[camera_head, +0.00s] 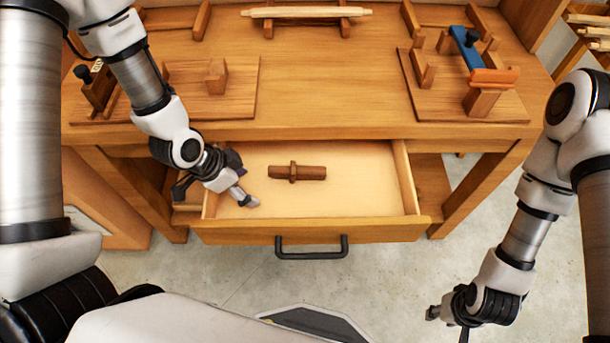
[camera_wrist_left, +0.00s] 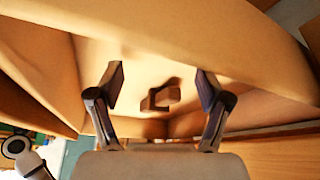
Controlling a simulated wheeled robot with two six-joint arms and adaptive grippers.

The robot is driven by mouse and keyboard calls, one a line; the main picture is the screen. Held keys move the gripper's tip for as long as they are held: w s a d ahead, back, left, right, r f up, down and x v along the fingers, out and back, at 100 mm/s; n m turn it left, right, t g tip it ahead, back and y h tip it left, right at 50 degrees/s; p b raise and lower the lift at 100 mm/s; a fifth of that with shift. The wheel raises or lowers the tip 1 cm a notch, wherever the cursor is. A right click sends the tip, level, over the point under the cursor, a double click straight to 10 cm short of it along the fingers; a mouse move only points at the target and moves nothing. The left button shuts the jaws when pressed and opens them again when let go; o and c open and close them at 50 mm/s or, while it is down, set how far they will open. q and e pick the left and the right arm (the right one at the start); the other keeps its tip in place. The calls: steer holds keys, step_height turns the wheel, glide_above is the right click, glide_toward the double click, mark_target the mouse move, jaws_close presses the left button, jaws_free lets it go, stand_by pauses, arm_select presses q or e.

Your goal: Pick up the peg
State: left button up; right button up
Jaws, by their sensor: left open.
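The peg (camera_head: 310,172) is a dark brown wooden rod with a thicker collar. It lies in the open drawer (camera_head: 385,233), towards the back and middle of its pale floor. In the left wrist view the peg (camera_wrist_left: 162,97) shows between the two fingers and beyond them, not touched. My left gripper (camera_head: 240,184) is at the left part of the drawer, to the left of the peg. Its fingers (camera_wrist_left: 158,88) are apart with nothing between them. My right gripper (camera_head: 449,318) is low at the right, over the floor, far from the drawer; its jaw opening is unclear.
The drawer has a dark handle (camera_head: 311,247) and sits under the wooden bench top (camera_head: 330,110). On the bench are a left board (camera_head: 235,105), a right board with a blue piece (camera_head: 467,47) and an orange piece (camera_head: 495,76), and a pale rod (camera_head: 306,12).

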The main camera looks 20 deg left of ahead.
mark_target(296, 168)
arm_select(q)
steer(key=w+d+p, duration=0.1)
steer(key=w+d, duration=0.1)
steer(key=w+d+p, duration=0.1)
steer(key=w+d, duration=0.1)
steer(key=d, duration=0.1)
steer(key=w+d+p, duration=0.1)
steer(key=w+d, duration=0.1)
steer(key=d, duration=0.1)
steer(key=shift+w+r, duration=0.15)
steer(key=shift+r, duration=0.1)
steer(key=shift+w+d+p, duration=0.35)
steer(key=shift+w+d, duration=0.1)
steer(key=shift+d, duration=0.2)
steer(key=shift+x, duration=0.8)
steer(key=shift+a, duration=0.2)
steer(key=shift+c, duration=1.1)
jaws_close()
